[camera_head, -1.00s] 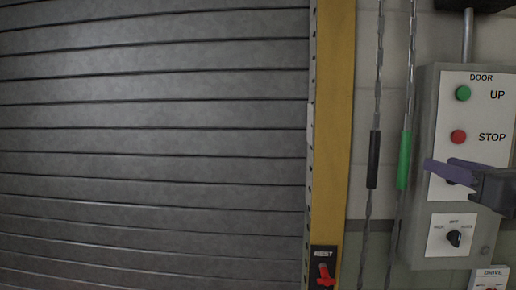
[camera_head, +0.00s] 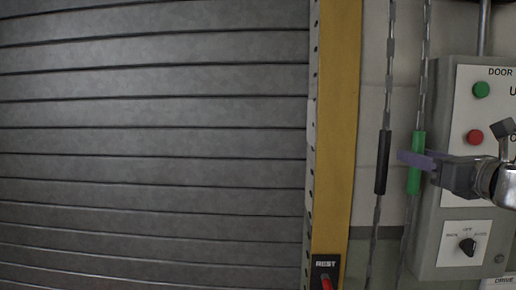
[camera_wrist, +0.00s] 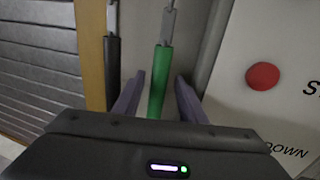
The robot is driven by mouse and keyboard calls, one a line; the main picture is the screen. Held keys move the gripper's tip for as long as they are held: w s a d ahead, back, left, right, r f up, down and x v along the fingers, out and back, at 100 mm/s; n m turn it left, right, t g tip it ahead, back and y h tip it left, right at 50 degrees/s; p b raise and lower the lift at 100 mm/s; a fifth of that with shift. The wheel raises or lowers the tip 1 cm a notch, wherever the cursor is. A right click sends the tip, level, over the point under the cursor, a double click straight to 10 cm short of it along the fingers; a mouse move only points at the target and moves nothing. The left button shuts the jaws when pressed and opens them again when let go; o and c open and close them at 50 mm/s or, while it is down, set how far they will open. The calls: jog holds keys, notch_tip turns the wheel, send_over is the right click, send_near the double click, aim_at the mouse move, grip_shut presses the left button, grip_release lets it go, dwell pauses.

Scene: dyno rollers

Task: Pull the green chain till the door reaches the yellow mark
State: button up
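The green chain sleeve (camera_head: 416,164) hangs on the right chain strand, next to the black sleeve (camera_head: 384,162) on the left strand. My gripper (camera_head: 416,158) comes from the right at the height of the green sleeve. In the wrist view my gripper (camera_wrist: 155,95) is open, with one purple finger on each side of the green sleeve (camera_wrist: 160,80). Gaps show between sleeve and fingers. The black sleeve (camera_wrist: 112,72) is outside the left finger. The grey slatted door (camera_head: 150,140) fills the left. No yellow mark can be made out for certain; a yellow post (camera_head: 338,130) borders the door.
A grey control box (camera_head: 440,225) with a green UP button (camera_head: 481,90), a red button (camera_head: 474,137) and a rotary switch (camera_head: 467,246) stands close on the right. A black REST plate (camera_head: 325,265) with a red part is low on the post.

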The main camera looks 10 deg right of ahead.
jog(key=shift+w, duration=0.4)
jog(key=shift+c, duration=0.3)
grip_shut()
